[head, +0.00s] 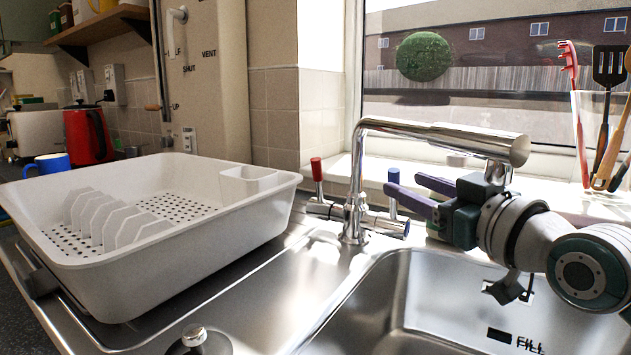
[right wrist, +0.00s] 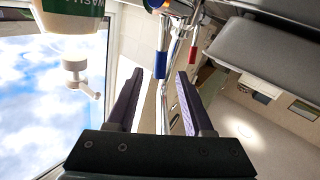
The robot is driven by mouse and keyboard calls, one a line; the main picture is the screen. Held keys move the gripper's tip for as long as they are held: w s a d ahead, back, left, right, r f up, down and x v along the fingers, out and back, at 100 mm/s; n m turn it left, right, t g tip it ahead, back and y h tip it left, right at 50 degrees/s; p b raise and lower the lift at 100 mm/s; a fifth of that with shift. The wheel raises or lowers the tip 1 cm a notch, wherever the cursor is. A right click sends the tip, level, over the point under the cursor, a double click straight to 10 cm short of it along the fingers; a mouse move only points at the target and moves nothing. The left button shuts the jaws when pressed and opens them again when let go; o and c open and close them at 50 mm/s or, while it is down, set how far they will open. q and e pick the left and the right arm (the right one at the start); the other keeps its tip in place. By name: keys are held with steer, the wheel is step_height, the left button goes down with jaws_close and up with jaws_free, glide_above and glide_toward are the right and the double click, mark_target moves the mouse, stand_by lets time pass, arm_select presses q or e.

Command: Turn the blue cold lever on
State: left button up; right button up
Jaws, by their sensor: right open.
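The tap (head: 357,180) is chrome and stands behind the sink. Its blue cold lever (head: 393,177) points upright on the right side, and the red lever (head: 317,169) is upright on the left. My right gripper (head: 403,186) comes in from the right, open, its purple fingers at the blue lever. In the right wrist view the blue lever's grip (right wrist: 160,65) appears between the two fingertips (right wrist: 159,75); I cannot tell whether they touch it. The red lever (right wrist: 193,54) shows beyond, to the right. My left gripper is out of view.
A white dish rack (head: 170,255) fills the left drainboard. The spout (head: 480,141) reaches over my right gripper. The steel sink basin (head: 400,310) lies in front. A utensil holder (head: 592,130) stands by the window. A labelled bottle (right wrist: 75,18) shows in the right wrist view.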

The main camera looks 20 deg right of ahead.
mark_target(398, 180)
steer(key=shift+w+a+b, duration=0.15)
steer(key=shift+w+b, duration=0.1)
steer(key=shift+w, duration=1)
steer(key=shift+w+a+b, duration=0.15)
steer(key=shift+w+b, duration=0.1)
steer(key=shift+w, duration=0.95)
jaws_close()
